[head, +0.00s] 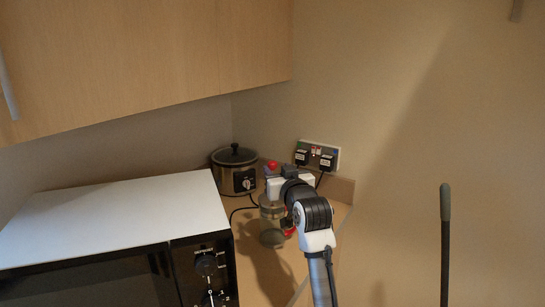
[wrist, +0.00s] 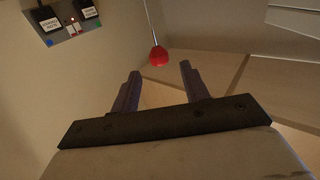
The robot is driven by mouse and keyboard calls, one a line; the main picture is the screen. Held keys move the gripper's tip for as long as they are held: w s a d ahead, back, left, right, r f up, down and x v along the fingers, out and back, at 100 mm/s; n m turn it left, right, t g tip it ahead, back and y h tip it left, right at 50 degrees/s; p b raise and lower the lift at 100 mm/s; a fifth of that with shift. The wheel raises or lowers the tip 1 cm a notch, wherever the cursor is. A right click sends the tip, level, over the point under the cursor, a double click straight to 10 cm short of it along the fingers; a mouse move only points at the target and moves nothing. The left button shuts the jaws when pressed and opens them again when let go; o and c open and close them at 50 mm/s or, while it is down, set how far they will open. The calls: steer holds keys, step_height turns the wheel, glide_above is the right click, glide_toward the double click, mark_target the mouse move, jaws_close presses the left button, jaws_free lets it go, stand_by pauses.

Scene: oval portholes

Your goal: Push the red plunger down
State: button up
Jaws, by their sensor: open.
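The red plunger knob (head: 271,165) shows just above my gripper in the head view. In the wrist view the red knob (wrist: 158,57) sits on a thin metal rod, between the lines of my fingers and just past their tips. My gripper (wrist: 160,70) is open, with its two fingers apart and nothing between them. In the head view my gripper (head: 270,174) is over a glass jar (head: 271,224) on the counter. My arm hides part of the jar, and the rod is hidden there. I cannot tell whether a finger touches the knob.
A slow cooker (head: 235,170) stands behind to the left. A black microwave with a white top (head: 120,212) fills the left front. Wall sockets with plugs (head: 318,156) are behind to the right. A wooden cupboard (head: 150,55) hangs above. A dark upright pole (head: 445,245) is at the right.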

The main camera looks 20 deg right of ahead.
mark_target(274, 163)
steer(key=w+p, duration=0.1)
steer(key=w, duration=0.3)
steer(key=shift+w+r, duration=0.2)
steer(key=shift+w+d+f+p, duration=0.15)
steer(key=shift+w+p, duration=0.2)
steer(key=shift+w, duration=0.2)
jaws_close()
